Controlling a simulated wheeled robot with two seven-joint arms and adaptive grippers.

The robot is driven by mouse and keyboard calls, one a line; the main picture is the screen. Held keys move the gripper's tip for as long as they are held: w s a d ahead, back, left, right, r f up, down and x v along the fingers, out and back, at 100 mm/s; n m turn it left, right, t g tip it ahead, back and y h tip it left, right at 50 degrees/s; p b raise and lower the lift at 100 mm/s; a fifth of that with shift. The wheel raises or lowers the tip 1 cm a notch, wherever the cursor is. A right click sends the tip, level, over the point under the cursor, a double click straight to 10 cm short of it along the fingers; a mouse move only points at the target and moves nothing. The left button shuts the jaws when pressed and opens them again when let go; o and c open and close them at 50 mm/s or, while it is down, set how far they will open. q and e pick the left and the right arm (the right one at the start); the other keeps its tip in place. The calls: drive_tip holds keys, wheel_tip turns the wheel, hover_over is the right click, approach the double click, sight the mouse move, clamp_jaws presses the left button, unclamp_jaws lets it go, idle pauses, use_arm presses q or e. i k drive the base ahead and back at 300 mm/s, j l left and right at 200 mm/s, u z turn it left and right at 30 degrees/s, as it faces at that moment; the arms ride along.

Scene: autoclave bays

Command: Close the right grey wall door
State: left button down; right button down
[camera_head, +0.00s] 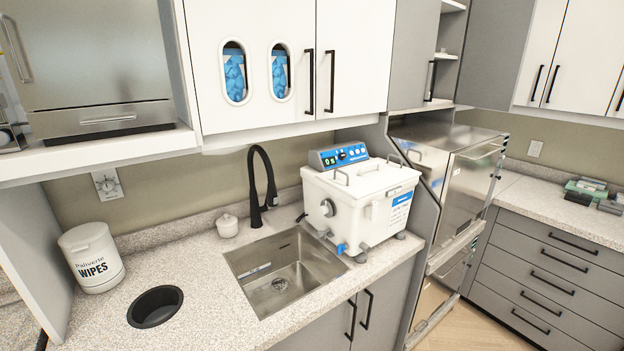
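The right grey wall door (497,52) is at the upper right. It stands open, swung out to the right, and partly covers the side of the white wall cabinets there. No handle shows on the face turned to me. The open half of the grey cabinet shows pale inner shelves (447,55). The left grey wall door (412,52), with a black vertical handle (432,80), is beside the opening and looks shut. The top edges of both doors are cut off by the frame. Neither of my grippers is in view.
A steel autoclave unit (450,165) stands below the grey cabinet. A white machine (362,205) sits on the counter by the sink (285,268). White wall cabinets (575,50) and grey drawers (550,270) are at right. Clear floor (470,325) shows at lower right.

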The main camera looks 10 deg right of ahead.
sight(499, 31)
drive_tip(key=i+l, duration=0.15)
drive_tip(key=l, duration=0.3)
drive_tip(key=i+l+u, duration=0.1)
drive_tip(key=l, duration=0.35)
drive_tip(key=i+l, duration=0.2)
drive_tip(key=l, duration=0.25)
drive_tip(key=i+l+u, duration=0.1)
drive_tip(key=l, duration=0.4)
drive_tip(key=i+l, duration=0.15)
drive_tip(key=l, duration=0.3)
drive_tip(key=i+l+u, duration=0.1)
drive_tip(key=l, duration=0.35)
drive_tip(key=i+l+u, duration=0.1)
drive_tip(key=l, duration=0.4)
drive_tip(key=i+l, duration=0.15)
drive_tip(key=l, duration=0.2)
drive_tip(key=i+l, duration=0.15)
drive_tip(key=l, duration=0.15)
drive_tip(key=i+l, duration=0.1)
drive_tip(key=l, duration=0.25)
drive_tip(key=i+l+u, duration=0.1)
drive_tip(key=l, duration=0.25)
drive_tip(key=i, duration=0.05)
